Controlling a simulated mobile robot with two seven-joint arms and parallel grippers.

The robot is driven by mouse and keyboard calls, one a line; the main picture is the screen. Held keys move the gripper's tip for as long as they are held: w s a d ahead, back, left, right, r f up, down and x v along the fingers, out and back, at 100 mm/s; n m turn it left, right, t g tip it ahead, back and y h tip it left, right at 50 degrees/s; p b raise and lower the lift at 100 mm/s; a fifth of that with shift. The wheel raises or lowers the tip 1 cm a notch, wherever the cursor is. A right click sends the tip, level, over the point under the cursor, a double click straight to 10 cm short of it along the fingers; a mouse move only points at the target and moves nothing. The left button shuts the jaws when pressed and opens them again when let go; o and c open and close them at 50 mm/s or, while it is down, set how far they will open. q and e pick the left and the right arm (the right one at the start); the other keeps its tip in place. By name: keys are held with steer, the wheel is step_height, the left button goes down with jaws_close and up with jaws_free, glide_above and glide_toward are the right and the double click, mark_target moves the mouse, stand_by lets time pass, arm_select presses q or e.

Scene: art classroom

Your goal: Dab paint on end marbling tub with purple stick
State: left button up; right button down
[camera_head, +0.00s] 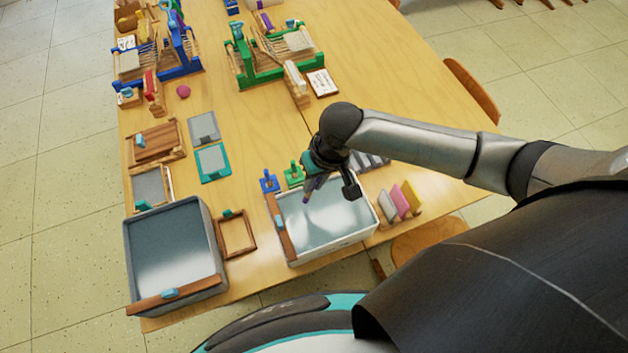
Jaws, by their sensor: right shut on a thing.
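My right gripper (318,172) reaches in from the right and is shut on a purple stick (308,194). The stick points down over the back part of a white-walled marbling tub (345,242) holding pale blue-grey liquid. I cannot tell whether its tip touches the liquid. A larger grey tub (217,248) with similar liquid stands at the table's near left corner. My left gripper is not in view.
Blue (268,184) and green (293,178) stands sit behind the white tub. Coloured upright pieces (400,201) stand to its right, and a small wooden frame (236,234) lies between the tubs. Looms (262,65) stand farther back. The table's middle right is clear.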

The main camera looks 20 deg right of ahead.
steer(key=shift+f+b, duration=0.65)
steer(key=shift+f, duration=0.2)
steer(key=shift+f+b, duration=0.35)
steer(key=shift+f, duration=1.25)
steer(key=shift+f, duration=0.35)
step_height(320, 180, up, 6)
steer(key=p, duration=0.6)
steer(key=shift+p, duration=0.35)
step_height(320, 180, up, 2)
steer(key=shift+p, duration=0.8)
steer(key=shift+r, duration=1.05)
